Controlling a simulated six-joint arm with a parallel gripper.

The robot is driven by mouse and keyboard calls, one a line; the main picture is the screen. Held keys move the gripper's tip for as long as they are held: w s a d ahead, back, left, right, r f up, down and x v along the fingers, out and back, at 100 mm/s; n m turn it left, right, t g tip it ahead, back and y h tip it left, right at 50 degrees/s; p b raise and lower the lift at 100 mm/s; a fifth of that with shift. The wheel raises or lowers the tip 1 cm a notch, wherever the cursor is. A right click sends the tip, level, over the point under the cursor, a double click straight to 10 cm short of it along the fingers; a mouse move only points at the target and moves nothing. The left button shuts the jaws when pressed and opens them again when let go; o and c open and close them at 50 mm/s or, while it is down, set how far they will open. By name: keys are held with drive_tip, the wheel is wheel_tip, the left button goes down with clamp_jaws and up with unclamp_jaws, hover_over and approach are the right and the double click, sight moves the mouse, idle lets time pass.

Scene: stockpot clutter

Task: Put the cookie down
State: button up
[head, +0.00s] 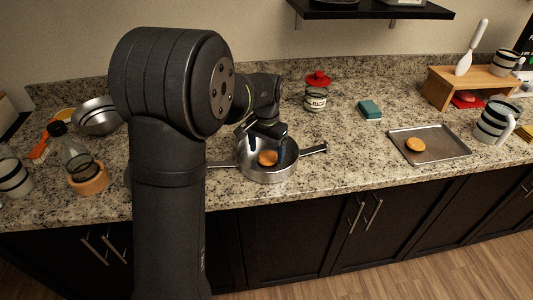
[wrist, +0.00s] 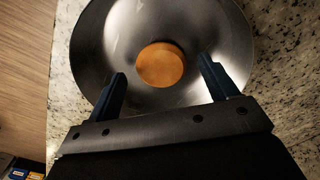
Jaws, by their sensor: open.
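An orange-brown round cookie (head: 268,158) lies inside a steel pan (head: 267,177) on the counter. In the wrist view the cookie (wrist: 161,65) rests on the floor of the pan (wrist: 112,30). My gripper (head: 267,148) reaches down into the pan. In the wrist view its two blue fingers (wrist: 161,82) are spread wide on either side, with the cookie between and a little beyond their tips, touching neither. A second similar cookie (head: 415,145) lies on a metal tray (head: 444,151) to the right.
A jar with a red lid (head: 317,91) and a teal sponge (head: 370,109) stand behind the pan. A striped mug (head: 496,121) and a wooden stand (head: 458,82) are at the right. A metal bowl (head: 96,116) and a bottle (head: 75,155) are at the left. Counter between pan and tray is clear.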

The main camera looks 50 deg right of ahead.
wheel_tip(320, 180, up, 10)
drive_tip(key=shift+r, duration=0.25)
drive_tip(key=shift+f, duration=0.1)
hover_over(267, 158)
drive_tip(key=shift+w+f, duration=0.1)
drive_tip(key=shift+f, duration=4.2)
